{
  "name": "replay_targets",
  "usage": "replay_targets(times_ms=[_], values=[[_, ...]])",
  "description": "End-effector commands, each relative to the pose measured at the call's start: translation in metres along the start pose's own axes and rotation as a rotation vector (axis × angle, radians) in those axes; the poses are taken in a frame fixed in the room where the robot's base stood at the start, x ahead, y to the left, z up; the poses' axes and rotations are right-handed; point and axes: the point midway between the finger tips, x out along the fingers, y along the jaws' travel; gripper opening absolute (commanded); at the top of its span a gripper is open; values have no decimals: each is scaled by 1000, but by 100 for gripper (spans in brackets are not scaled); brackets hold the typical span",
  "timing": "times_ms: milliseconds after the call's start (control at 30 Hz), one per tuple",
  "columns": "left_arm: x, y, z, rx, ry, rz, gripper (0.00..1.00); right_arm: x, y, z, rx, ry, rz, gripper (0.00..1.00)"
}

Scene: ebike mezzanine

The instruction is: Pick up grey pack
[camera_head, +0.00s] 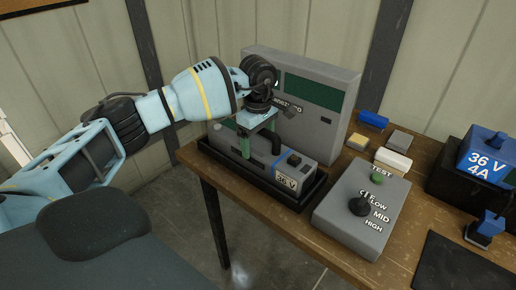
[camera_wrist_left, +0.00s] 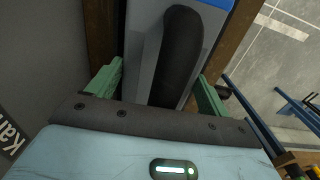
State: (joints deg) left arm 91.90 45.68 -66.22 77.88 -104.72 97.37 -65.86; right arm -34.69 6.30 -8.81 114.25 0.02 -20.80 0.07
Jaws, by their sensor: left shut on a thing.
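The grey pack (camera_head: 262,168), with a blue stripe, a black handle and a "36 V" label, sits in a black tray (camera_head: 299,204) at the table's left end. My left gripper (camera_head: 257,142) reaches down over it from above, its green fingers shut on the pack. In the left wrist view the grey pack (camera_wrist_left: 144,55) and its black handle (camera_wrist_left: 181,55) lie between the two green fingers (camera_wrist_left: 157,90). The pack looks level; I cannot tell whether it is clear of the tray floor. My right gripper is not in view.
A grey tester with a dark green screen (camera_head: 310,92) stands behind the pack. A grey control box (camera_head: 345,225) with a knob is just to its right. Several small blocks and a blue "36V 4A" unit (camera_head: 486,152) lie further right on the wooden table (camera_head: 405,245).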

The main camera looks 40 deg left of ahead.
Motion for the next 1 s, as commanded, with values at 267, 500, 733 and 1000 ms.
replay_targets(times_ms=[267, 500, 733, 1000], values=[[-16, 2, 0, 1, -4, 13, 9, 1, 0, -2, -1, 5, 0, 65], [-42, -1, 1, 2, -4, 12, 9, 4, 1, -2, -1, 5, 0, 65], [-44, -28, 4, 2, -3, 12, 9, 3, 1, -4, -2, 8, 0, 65], [-46, -65, 10, 2, -2, 11, 9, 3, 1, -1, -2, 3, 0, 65]])
